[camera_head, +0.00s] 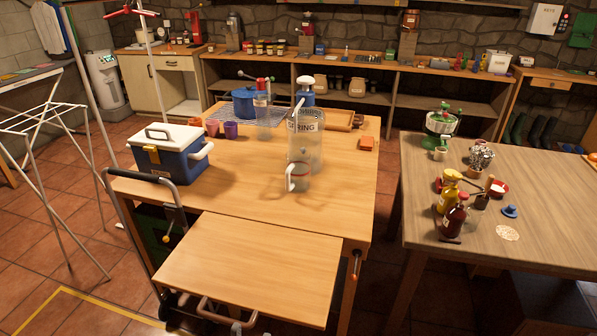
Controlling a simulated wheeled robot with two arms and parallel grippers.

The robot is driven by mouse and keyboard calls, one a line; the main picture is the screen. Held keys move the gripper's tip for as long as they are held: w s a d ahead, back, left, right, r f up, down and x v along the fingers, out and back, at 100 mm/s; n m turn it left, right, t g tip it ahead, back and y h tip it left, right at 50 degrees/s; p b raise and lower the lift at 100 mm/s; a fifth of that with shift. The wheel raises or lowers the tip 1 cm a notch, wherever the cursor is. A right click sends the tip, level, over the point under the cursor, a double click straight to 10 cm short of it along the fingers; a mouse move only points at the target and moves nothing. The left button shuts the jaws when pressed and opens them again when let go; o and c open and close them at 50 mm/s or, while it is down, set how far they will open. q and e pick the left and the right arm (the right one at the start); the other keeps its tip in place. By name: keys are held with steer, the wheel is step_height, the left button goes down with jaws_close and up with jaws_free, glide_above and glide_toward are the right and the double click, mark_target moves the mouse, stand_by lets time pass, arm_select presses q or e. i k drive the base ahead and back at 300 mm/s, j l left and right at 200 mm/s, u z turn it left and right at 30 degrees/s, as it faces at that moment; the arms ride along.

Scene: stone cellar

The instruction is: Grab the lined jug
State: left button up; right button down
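A small clear jug (301,181) with a reddish line near its rim and a pale handle on its left stands upright on the wooden table (235,203), near the middle. It appears to be the lined jug. Neither of my grippers can be made out in the head view.
A wooden-topped cart (250,268) stands in front of the table. A blue-and-white cooler (167,152) is left of the jug, cups (231,130) and a blue pot (244,103) behind. A second table (535,200) with bottles is at right. The tabletop around the jug's front is clear.

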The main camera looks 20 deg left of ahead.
mark_target(295, 174)
steer(key=i+l+u, duration=0.25)
steer(key=u, duration=0.15)
steer(key=i+l+u, duration=0.15)
steer(key=l+u, duration=0.25)
